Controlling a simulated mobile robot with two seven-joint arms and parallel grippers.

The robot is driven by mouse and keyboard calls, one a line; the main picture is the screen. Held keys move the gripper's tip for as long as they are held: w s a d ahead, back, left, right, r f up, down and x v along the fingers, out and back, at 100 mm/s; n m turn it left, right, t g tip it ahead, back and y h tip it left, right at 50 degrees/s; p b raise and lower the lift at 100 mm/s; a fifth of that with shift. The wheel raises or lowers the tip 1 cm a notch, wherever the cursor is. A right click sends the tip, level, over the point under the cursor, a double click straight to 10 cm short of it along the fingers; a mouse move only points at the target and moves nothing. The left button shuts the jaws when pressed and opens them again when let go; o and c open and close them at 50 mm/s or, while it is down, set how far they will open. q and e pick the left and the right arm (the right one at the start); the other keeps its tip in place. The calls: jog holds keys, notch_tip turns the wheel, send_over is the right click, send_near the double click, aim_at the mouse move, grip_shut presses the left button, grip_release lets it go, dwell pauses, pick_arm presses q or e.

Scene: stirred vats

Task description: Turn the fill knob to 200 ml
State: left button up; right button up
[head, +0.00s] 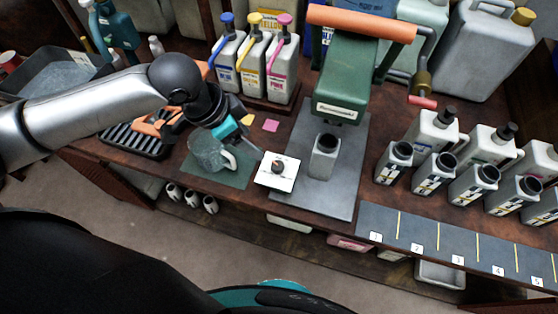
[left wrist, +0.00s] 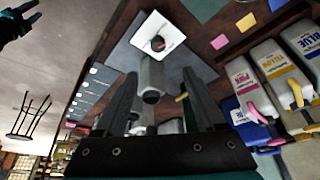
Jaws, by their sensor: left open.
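The fill knob (head: 278,168) is a small dark round knob on a white square plate (head: 287,183) at the bench front. In the left wrist view the knob (left wrist: 158,43) shows a reddish mark; the scale is too small to read. My left gripper (head: 253,147) is just up and left of the plate in the head view, apart from the knob. In the left wrist view its two dark fingers are spread with nothing between them, pointing towards the plate. A dark and teal part at that view's upper left (left wrist: 20,20) looks like my right gripper; its fingers are unclear.
A glass jug (head: 207,152) stands on a green mat left of the plate. A dark-mouthed grey bottle (head: 324,158) stands under the green press (head: 345,85), right of the plate. Pump bottles (head: 252,65) stand behind. Several grey bottles (head: 433,172) stand at right.

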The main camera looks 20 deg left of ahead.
pick_arm(q)
jog(key=b, duration=0.4)
send_near(277, 166)
jog(key=x, duration=0.8)
jog(key=shift+w+f, duration=0.1)
jog(key=shift+f, duration=0.1)
grip_shut()
